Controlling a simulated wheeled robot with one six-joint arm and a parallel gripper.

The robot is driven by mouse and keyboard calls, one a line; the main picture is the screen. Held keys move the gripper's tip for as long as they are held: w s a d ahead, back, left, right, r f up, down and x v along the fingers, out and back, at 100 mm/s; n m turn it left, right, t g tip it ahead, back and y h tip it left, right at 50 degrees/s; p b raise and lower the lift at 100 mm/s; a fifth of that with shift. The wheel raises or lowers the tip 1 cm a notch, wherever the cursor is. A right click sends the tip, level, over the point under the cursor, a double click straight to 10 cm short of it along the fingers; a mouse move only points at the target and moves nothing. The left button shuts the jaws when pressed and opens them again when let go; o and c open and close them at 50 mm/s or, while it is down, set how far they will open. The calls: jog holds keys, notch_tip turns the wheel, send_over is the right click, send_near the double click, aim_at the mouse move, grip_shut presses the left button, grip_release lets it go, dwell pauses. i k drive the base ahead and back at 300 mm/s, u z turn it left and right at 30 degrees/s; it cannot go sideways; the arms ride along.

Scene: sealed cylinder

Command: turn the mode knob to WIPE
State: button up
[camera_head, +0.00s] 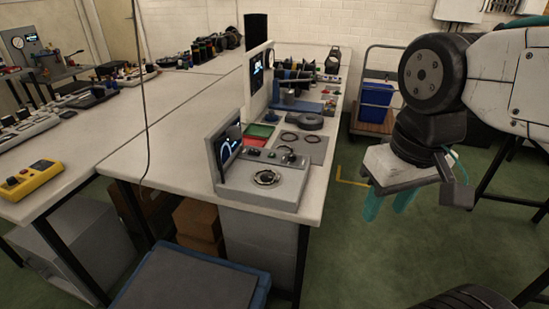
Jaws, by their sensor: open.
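A grey console (262,194) with a small upright screen (229,145) stands at the near end of the long white bench. A strip of small dark knobs (288,157) runs across its top, and a round dark-and-silver fitting (267,178) sits in front of them. The labels are too small to read, so I cannot tell which knob is the mode knob or where it points. My gripper (388,205) hangs at the right, beyond the bench edge and well apart from the console. Its teal fingers point down, open, with nothing between them.
Behind the console lie a green and red tray (258,132), a grey mat with rings (303,145) and several tools. A yellow box (31,181) sits on the left bench. A trolley with a blue bin (376,99) stands behind. Green floor lies open between bench and arm.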

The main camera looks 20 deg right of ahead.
aim_at(292, 157)
jog(key=u, duration=0.25)
jog(key=k, duration=0.7)
jog(key=u, duration=0.6)
jog(key=k, duration=0.45)
jog(key=z, duration=0.9)
jog(key=i, duration=1.4)
jog(key=u, duration=0.15)
